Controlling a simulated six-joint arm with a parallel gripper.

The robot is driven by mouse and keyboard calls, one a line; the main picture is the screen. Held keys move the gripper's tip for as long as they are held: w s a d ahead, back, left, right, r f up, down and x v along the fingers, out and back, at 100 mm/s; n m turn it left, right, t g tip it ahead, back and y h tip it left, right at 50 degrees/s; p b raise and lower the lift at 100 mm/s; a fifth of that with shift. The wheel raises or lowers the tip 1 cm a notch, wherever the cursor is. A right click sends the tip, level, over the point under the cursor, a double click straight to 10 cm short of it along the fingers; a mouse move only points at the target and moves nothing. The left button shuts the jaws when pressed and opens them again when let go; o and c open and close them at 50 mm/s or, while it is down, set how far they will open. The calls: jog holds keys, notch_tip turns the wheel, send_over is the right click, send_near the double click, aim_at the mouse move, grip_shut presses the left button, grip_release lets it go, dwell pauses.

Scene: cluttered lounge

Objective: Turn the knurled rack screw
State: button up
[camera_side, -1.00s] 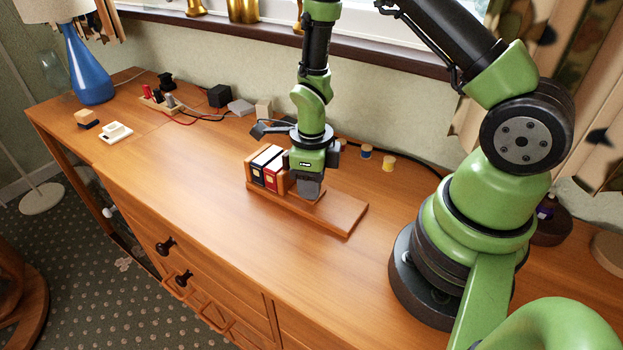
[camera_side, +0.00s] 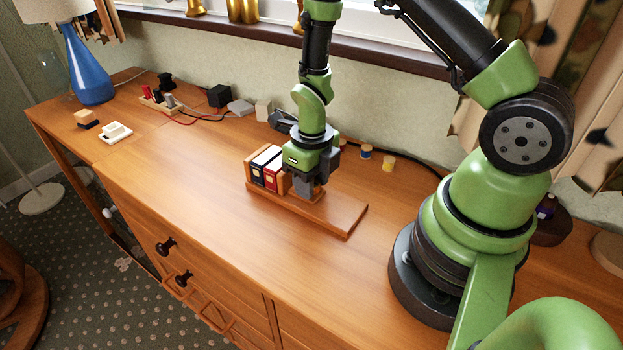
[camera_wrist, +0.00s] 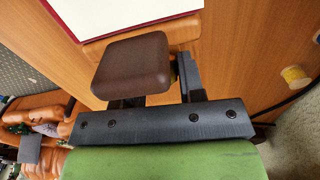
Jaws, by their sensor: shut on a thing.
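My gripper (camera_side: 306,186) points down at the wooden rack (camera_side: 340,215) on the sideboard, just right of the small books. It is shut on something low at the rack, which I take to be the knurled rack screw. The screw itself is hidden by the fingers. In the wrist view, my gripper (camera_wrist: 172,72) has one dark finger in sight. The other is mostly hidden behind a brown rounded block (camera_wrist: 131,64), which looks like part of the rack beside a white-topped book (camera_wrist: 115,12) with a red edge.
Several small books (camera_side: 265,168) stand in the rack's left part. Thread spools (camera_side: 388,163) stand behind to the right. A black box (camera_side: 219,96), cables, a white switch plate (camera_side: 115,132) and a blue lamp (camera_side: 87,72) are farther left. The sideboard's front is clear.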

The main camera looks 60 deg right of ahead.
jog(key=o, duration=0.9)
jog(key=shift+o, duration=0.2)
notch_tip(320, 180, up, 10)
jog(key=shift+d, duration=0.1)
